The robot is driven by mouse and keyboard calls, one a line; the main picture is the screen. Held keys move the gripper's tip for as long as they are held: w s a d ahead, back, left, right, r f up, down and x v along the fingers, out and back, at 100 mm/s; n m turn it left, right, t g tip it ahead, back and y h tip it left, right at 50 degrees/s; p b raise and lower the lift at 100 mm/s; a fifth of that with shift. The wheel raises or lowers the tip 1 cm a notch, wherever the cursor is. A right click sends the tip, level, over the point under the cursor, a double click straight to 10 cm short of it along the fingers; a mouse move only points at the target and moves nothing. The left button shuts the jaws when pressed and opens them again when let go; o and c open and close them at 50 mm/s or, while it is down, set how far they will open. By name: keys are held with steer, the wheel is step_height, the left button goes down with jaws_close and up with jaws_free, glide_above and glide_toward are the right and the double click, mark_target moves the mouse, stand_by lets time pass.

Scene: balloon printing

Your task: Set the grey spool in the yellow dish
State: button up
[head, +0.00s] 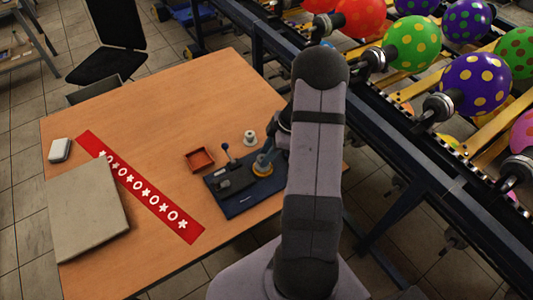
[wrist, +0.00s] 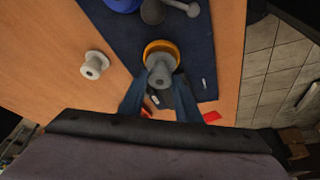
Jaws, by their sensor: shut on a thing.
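The grey spool (wrist: 161,72) is between the fingers of my gripper (wrist: 160,90) in the wrist view, and the fingers are shut on it. The yellow dish (wrist: 150,46) lies right behind the spool, its rim showing around the spool's far end. In the head view the dish (head: 262,175) sits at the right part of the dark blue mat (head: 250,207), with the grey spool (head: 264,160) upright at it. I cannot tell whether the spool touches the dish floor. My arm hides part of the gripper in the head view.
A white spool (head: 249,138) stands on the table behind the mat, near a red tray (head: 200,153). A dark device (head: 228,182) with a lever is on the mat's left. A red star banner (head: 140,187) and a grey slab (head: 85,210) lie left.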

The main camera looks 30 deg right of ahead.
steer(key=shift+f+b, duration=1)
steer(key=shift+b, duration=0.45)
stand_by(0.8)
steer(key=o, duration=1)
steer(key=shift+r, duration=0.1)
steer(key=shift+b+v, duration=0.95)
steer(key=shift+v, duration=2.65)
steer(key=s+a+r+m+h, duration=0.1)
steer(key=s+a+m, duration=0.3)
steer(key=s+a, duration=0.1)
steer(key=s+a+r+m+g+h+p, duration=0.1)
steer(key=s+a+m, duration=0.3)
steer(key=a, duration=0.4)
steer(key=s+a+r+m+g+h, duration=0.1)
steer(key=s+a+r+m+h, duration=0.1)
steer(key=s+a+m, duration=0.2)
steer(key=shift+s+a, duration=1.4)
steer(key=shift+a, duration=0.15)
